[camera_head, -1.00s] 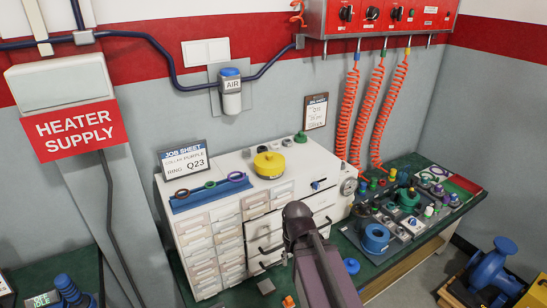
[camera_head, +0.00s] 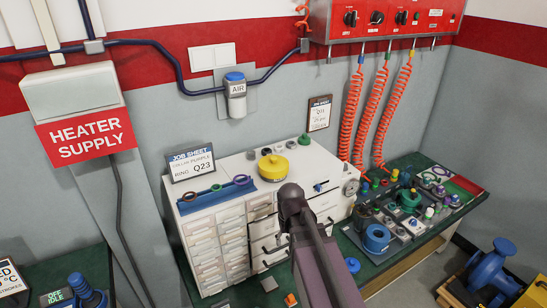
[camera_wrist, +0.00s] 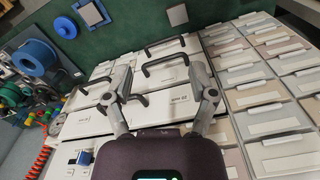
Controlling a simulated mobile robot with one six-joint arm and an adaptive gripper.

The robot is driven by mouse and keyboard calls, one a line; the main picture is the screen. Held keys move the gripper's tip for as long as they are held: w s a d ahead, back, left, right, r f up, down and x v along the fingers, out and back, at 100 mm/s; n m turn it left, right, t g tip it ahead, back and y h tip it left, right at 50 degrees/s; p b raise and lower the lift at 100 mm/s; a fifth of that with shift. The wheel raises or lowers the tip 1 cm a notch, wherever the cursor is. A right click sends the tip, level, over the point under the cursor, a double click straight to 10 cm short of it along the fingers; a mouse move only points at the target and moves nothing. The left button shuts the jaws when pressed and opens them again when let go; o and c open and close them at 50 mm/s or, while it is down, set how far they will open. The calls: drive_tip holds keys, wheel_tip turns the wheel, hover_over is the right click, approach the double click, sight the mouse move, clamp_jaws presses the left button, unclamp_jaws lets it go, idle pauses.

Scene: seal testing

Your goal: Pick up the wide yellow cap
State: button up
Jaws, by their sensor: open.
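The wide yellow cap (camera_head: 273,168) sits on the white top of the drawer cabinet (camera_head: 226,177) in the head view. It is a broad, low disc with a smaller raised knob on top. It does not show in the wrist view. My gripper (camera_wrist: 165,88) is open and empty in the wrist view, its two fingers spread in front of the white drawer fronts. In the head view my dark arm rises before the cabinet's front, below and to the right of the cap, and hides the fingers.
A blue rack with rings (camera_head: 216,191) stands left of the cap on the cabinet top. A green knob-like part (camera_head: 304,139) and small dark parts (camera_head: 266,151) lie behind it. Black drawer handles (camera_wrist: 165,69) stick out near my fingers. A blue spool (camera_head: 376,238) stands on the green bench.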

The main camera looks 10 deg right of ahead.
drive_tip(key=w+r+p, duration=2.5)
drive_tip(key=r+p, duration=0.2)
drive_tip(key=r, duration=0.1)
drive_tip(key=shift+w+a+r+n, duration=0.25)
drive_tip(key=shift+n, duration=0.05)
drive_tip(key=shift+f, duration=0.2)
drive_tip(key=b, duration=0.9)
hover_over(274, 158)
drive_tip(key=f, duration=0.8)
drive_tip(key=shift+w+a+f, duration=0.15)
drive_tip(key=shift+w+a, duration=0.1)
drive_tip(key=shift+w, duration=0.05)
drive_tip(key=f+b, duration=0.3)
drive_tip(key=shift+s+d+f, duration=0.1)
drive_tip(key=shift+s+d, duration=0.15)
drive_tip(key=shift+f+b, duration=0.95)
drive_tip(key=shift+f, duration=0.05)
